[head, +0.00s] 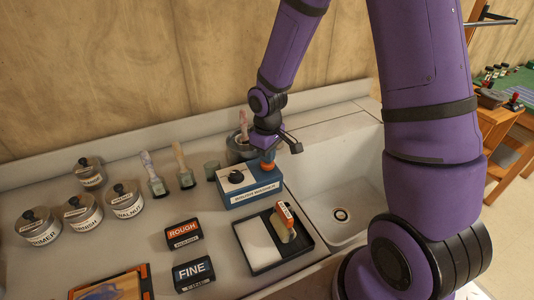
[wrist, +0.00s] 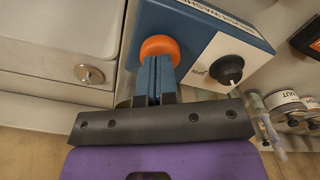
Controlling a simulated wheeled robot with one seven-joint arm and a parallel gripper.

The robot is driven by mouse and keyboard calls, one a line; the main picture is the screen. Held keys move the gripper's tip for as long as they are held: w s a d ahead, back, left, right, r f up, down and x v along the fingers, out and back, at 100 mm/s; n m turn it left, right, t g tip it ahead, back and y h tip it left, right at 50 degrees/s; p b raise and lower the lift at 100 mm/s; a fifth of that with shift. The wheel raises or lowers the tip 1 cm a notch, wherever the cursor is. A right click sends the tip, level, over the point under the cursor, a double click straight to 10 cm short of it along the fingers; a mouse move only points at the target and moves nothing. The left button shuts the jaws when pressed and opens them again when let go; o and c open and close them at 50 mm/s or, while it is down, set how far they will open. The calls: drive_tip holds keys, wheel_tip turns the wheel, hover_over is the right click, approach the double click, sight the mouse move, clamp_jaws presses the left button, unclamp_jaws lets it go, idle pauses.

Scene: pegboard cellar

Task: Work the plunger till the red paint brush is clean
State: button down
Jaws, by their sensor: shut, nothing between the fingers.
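A brush with a pinkish-red handle (head: 243,118) stands in a grey pot (head: 236,152) behind the washer; its bristles are hidden in the pot. The blue and white box (head: 250,188) has a black knob (head: 235,177) and an orange round plunger (head: 268,166). In the wrist view the plunger (wrist: 160,48) and knob (wrist: 227,70) show at close range. My gripper (head: 268,153) is shut and empty, pointing down at the plunger. In the wrist view its fingertips (wrist: 157,60) overlap the plunger's edge; I cannot tell whether they touch it.
A white sink (head: 340,185) lies right of the box. A black tray (head: 262,268) with a white pad and red-labelled block is in front. ROUGH (head: 183,233) and FINE (head: 193,273) boxes, lidded tins (head: 80,208) and two brushes (head: 184,168) stand left.

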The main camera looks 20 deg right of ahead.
drive_tip(key=shift+r, duration=1.65)
drive_tip(key=shift+f, duration=0.15)
drive_tip(key=shift+f, duration=1.55)
drive_tip(key=shift+r, duration=1.7)
drive_tip(key=shift+f, duration=0.15)
idle(0.5)
drive_tip(key=shift+r, duration=0.2)
idle(0.8)
drive_tip(key=shift+r, duration=2.95)
